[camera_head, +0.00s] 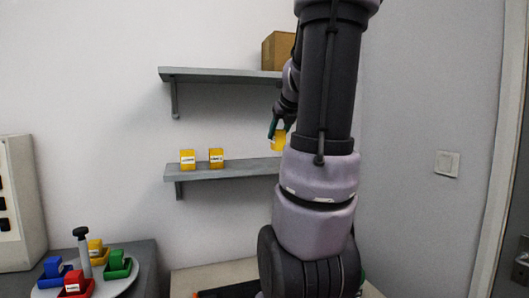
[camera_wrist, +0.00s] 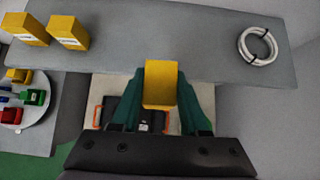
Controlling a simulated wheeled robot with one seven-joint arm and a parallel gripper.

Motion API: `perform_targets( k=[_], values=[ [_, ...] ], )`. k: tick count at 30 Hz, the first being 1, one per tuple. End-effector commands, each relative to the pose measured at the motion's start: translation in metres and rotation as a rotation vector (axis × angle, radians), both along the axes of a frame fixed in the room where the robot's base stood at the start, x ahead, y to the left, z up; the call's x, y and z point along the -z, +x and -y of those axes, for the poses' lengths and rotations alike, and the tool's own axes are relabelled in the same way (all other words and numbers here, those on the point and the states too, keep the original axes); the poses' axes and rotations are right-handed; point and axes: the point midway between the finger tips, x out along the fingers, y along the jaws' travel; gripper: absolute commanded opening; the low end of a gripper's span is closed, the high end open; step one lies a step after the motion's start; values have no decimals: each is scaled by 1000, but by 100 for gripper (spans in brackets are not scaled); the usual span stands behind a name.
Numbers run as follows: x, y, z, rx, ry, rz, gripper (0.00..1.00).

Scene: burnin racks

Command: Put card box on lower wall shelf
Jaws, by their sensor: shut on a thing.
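My gripper (camera_wrist: 160,110) is shut on a yellow card box (camera_wrist: 160,84). The held box (camera_head: 278,141) also shows in the head view, partly hidden by my arm, above the right part of the lower wall shelf (camera_head: 232,169). In the wrist view the lower wall shelf (camera_wrist: 190,42) spans the top, and the held box overlaps its near edge in the picture. Whether the box touches the shelf I cannot tell. Two other yellow boxes, one (camera_head: 187,160) beside another (camera_head: 216,158), stand on the shelf's left part.
A coil of white cable (camera_wrist: 257,46) lies on the shelf's right end. The shelf's middle is clear. The upper shelf (camera_head: 220,75) holds a cardboard box (camera_head: 277,50). A round tray (camera_head: 103,284) with coloured bins stands lower left. A dark case (camera_wrist: 142,115) with orange handles lies below.

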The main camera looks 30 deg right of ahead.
Motion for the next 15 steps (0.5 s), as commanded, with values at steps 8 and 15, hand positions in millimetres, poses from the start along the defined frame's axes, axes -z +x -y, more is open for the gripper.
perform_targets(
  k=[8,15],
  values=[
    [1,74,19,-1,-1,-2,0],
    [1,125,32,0,-1,-1,0]
  ],
)
